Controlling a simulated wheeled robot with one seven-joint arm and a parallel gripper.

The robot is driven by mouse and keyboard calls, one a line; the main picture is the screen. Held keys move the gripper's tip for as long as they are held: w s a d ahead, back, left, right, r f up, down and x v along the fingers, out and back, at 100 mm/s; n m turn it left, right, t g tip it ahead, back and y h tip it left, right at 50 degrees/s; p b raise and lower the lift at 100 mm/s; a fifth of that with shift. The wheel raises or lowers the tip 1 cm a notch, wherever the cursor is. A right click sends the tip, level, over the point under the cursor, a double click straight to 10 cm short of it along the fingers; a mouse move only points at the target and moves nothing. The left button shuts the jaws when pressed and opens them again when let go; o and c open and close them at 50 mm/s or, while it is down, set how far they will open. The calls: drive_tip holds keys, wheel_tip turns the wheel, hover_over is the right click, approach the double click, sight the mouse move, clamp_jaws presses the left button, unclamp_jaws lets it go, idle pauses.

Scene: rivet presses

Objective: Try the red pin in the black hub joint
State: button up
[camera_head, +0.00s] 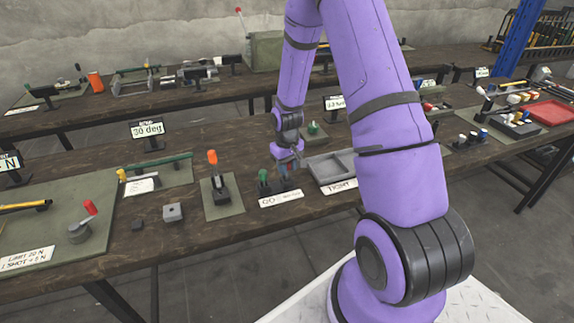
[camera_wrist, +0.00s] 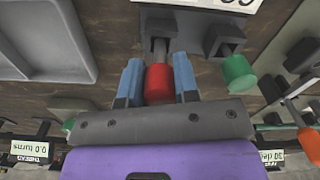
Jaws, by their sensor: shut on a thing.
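My gripper (camera_wrist: 159,78) is shut on the red pin (camera_wrist: 159,84), with one blue finger on each side of its red head. The pin's grey shank points at a dark hub block (camera_wrist: 160,24) and overlaps it in the wrist view. How far the shank is inside is unclear. A second dark block (camera_wrist: 221,36) stands beside it with a green-headed pin (camera_wrist: 239,73); this green pin also shows in the head view (camera_head: 263,176). In the head view my gripper (camera_head: 287,167) is low over the table, and the red pin is hard to make out there.
A grey tray (camera_wrist: 82,68) lies close beside the blocks, at right in the head view (camera_head: 318,175). A white label (camera_head: 281,199) lies at the table's front. An orange-handled fixture (camera_head: 221,187) stands to the left. Sign stands (camera_head: 148,130) rise behind.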

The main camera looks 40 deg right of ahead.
drive_tip(key=shift+f, duration=0.95)
drive_tip(key=o, duration=1)
drive_tip(key=shift+r, duration=0.1)
wheel_tip(320, 180, up, 11)
drive_tip(key=shift+f, duration=0.2)
